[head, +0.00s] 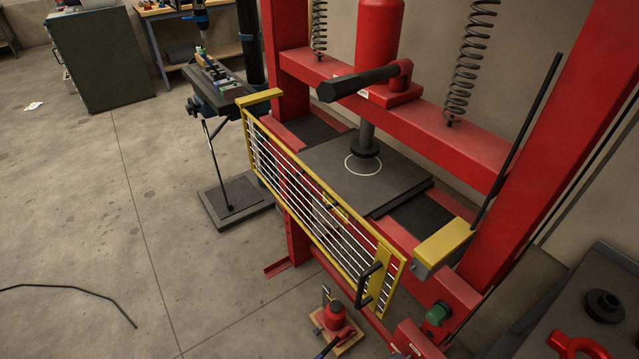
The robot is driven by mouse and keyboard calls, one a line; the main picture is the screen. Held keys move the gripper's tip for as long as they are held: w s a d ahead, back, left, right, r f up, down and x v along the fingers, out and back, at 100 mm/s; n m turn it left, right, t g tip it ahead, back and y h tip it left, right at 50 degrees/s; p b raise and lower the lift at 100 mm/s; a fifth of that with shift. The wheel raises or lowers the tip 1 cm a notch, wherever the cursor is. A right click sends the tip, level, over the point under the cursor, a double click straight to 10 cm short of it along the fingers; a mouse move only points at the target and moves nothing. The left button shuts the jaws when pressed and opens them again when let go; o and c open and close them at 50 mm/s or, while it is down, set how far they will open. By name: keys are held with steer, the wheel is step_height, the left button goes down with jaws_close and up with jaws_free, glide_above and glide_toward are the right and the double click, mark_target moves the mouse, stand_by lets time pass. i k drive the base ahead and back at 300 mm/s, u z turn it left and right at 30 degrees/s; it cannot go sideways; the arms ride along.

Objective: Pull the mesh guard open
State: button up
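The mesh guard (310,207) is a yellow frame with a pale wire grid, standing across the front of the red press (440,134). Its left end meets a yellow bracket (259,97) on the left post. Its right end, with a wide yellow upright, is close to a second yellow bracket (445,242) by the right post. I cannot tell whether it touches that bracket. A black bar handle (370,284) is on the outer face near the right end. My gripper is not in view, and nothing is seen holding the handle.
A red bottle jack (334,316) on a small board stands on the floor below the guard's right end. A drill press (215,88) stands behind left. A black cable (70,289) lies at lower left. The floor in front of the guard is mostly clear.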

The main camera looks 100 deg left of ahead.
mark_target(377, 273)
steer(key=u, duration=3.6)
